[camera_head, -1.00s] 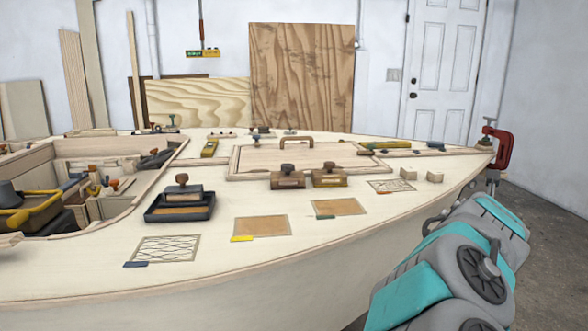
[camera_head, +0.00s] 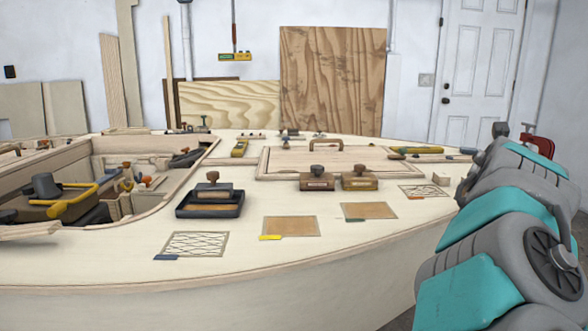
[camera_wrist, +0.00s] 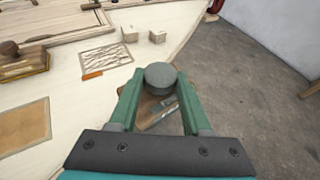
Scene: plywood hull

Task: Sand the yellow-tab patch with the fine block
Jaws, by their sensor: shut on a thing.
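The yellow-tab patch (camera_head: 290,227) is a plain tan rectangle on the deck, its yellow tab (camera_head: 271,238) at the near left corner. My gripper (camera_wrist: 160,88) is shut on the round grey-green knob (camera_wrist: 160,75) of a brown sanding block (camera_wrist: 152,112). The block hangs beyond the deck's right edge, above the floor; its label is unreadable. In the head view my arm hides the gripper and block. Two knobbed blocks, a brown one (camera_head: 317,182) and a yellowish one (camera_head: 360,182), stand behind the patch. Another block (camera_head: 212,190) sits in the dark tray (camera_head: 210,211).
Nearby patches are crosshatched with a blue tab (camera_head: 195,244), tan with a green tab (camera_head: 368,211), and marked with an orange tab (camera_head: 425,191). A small wooden cube (camera_wrist: 157,36) stands near the deck edge. An open well with tools (camera_head: 70,200) lies left.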

